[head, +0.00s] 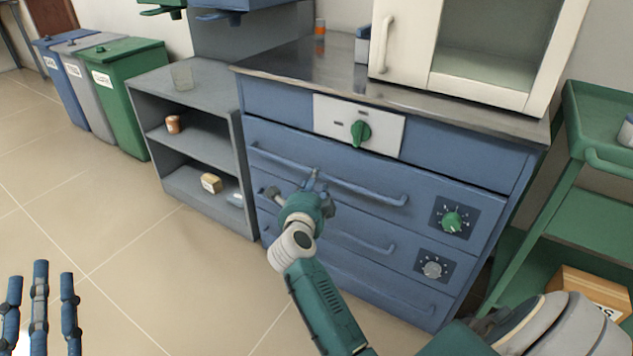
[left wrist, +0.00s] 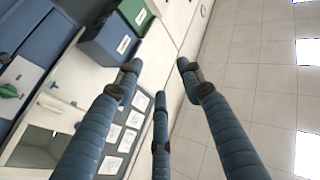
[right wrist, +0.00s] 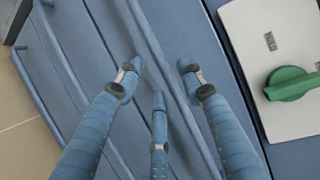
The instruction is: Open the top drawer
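The blue cabinet's top drawer (head: 400,175) is shut, flush with its front. Its long bar handle (head: 370,190) runs across the drawer. My right gripper (head: 316,182) is at the middle of this handle. In the right wrist view the handle bar (right wrist: 165,65) passes between the spread fingers of the right gripper (right wrist: 157,78). The fingers are open; whether they touch the bar I cannot tell. My left gripper (head: 40,275) is at the lower left of the head view, fingers up, far from the cabinet. In the left wrist view it (left wrist: 158,80) is open and empty.
Lower drawers with handles (head: 365,243) lie below. A panel with a green knob (head: 360,133) is above the drawer. A grey shelf (head: 208,95) stands to the left and a green cart (head: 590,215) to the right. The floor (head: 150,260) in front is clear.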

